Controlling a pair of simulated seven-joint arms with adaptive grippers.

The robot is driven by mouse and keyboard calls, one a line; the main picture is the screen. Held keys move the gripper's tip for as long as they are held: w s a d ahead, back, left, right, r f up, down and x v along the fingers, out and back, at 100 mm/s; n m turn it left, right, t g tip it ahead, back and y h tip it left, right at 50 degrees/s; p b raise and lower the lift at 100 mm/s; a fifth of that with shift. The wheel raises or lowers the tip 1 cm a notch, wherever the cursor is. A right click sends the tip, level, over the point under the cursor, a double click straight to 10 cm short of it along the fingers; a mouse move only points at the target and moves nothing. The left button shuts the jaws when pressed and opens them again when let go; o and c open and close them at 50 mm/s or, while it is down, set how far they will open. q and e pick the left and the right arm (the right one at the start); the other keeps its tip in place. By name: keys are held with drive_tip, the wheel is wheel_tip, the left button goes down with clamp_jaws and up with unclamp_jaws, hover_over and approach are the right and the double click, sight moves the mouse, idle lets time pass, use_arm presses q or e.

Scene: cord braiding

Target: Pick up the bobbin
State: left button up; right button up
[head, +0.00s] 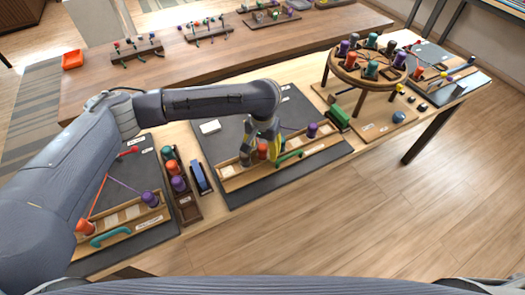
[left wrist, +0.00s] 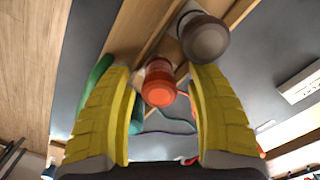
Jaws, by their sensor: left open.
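My left gripper (head: 262,157) is open over the wooden tray (head: 232,184) on the middle dark mat. In the left wrist view its yellow fingers (left wrist: 165,112) stand on either side of an orange bobbin (left wrist: 158,82), with gaps visible. The fingers partly hide this bobbin in the head view. A grey bobbin (left wrist: 205,38) stands close beside it, near one fingertip. A purple bobbin (head: 312,130) stands at the tray's right end. My right gripper is not in view.
A green handle (head: 290,157) is on the tray's front. A rack (head: 187,213) with several bobbins and a blue block (head: 201,177) stand left of the mat. A round braiding stand (head: 368,68) with several bobbins is at right. A white block (head: 210,127) lies behind the tray.

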use_arm(q)
drive_tip(key=shift+o, duration=0.2)
drive_tip(key=c, duration=1.3)
drive_tip(key=shift+r, duration=0.1)
